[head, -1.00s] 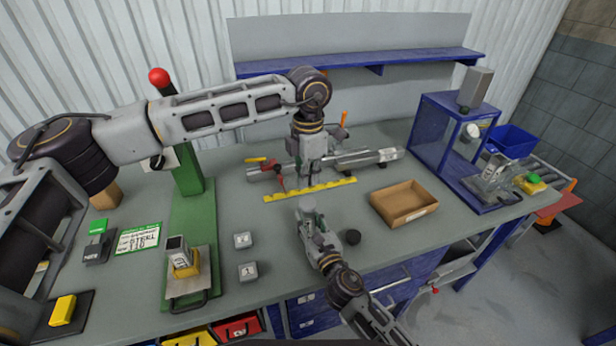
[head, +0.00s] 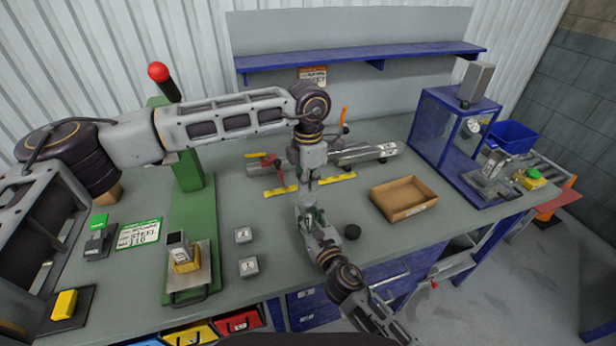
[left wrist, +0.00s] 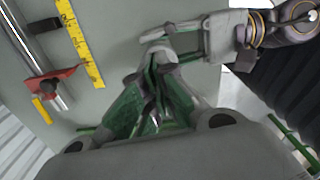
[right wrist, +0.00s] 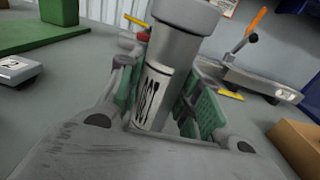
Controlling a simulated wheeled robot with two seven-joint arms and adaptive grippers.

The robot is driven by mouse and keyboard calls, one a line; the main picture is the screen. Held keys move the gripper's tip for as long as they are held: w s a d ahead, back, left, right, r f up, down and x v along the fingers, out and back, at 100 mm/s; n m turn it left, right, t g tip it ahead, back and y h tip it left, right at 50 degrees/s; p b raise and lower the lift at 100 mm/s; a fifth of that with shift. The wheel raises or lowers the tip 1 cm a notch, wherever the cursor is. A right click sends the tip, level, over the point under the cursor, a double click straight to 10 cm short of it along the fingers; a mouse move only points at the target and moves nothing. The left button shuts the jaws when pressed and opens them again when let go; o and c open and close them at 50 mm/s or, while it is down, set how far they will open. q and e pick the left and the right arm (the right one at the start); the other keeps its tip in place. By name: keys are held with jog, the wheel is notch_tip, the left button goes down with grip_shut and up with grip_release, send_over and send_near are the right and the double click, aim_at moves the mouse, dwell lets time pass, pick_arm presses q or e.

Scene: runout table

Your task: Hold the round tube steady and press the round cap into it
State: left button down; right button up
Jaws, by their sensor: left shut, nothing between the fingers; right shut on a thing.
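My right gripper (right wrist: 155,95) is shut on the round tube (right wrist: 150,100), a grey cylinder with a white printed label. A wider round grey piece, apparently the round cap (right wrist: 185,14), sits at the tube's upper end in the right wrist view; how deep it sits cannot be told. My left gripper (head: 311,183) is shut and empty, pointing down just above my right gripper in the head view. In the left wrist view its fingertips (left wrist: 153,112) are close to a rounded grey top (left wrist: 158,58) beside the right fingers; contact cannot be told.
A yellow ruler (head: 335,180) and a silver bar (head: 375,153) with clamps lie behind the grippers. A cardboard tray (head: 404,198) is to the right, with a dark puck (head: 352,232) nearer. Two small grey blocks (head: 248,266) and a green press (head: 190,220) are left.

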aim_at(308, 197)
pick_arm(q)
jog(key=shift+f, duration=0.8)
jog(key=shift+f, duration=0.65)
dwell(0.6)
jog(key=shift+r, duration=0.1)
jog(key=shift+r, duration=3.5)
pick_arm(e)
jog(key=o, duration=1.1)
jog(key=shift+o, duration=0.2)
jog(key=shift+s+d, duration=0.1)
jog(key=shift+s, duration=0.1)
jog(key=shift+v, duration=5.75)
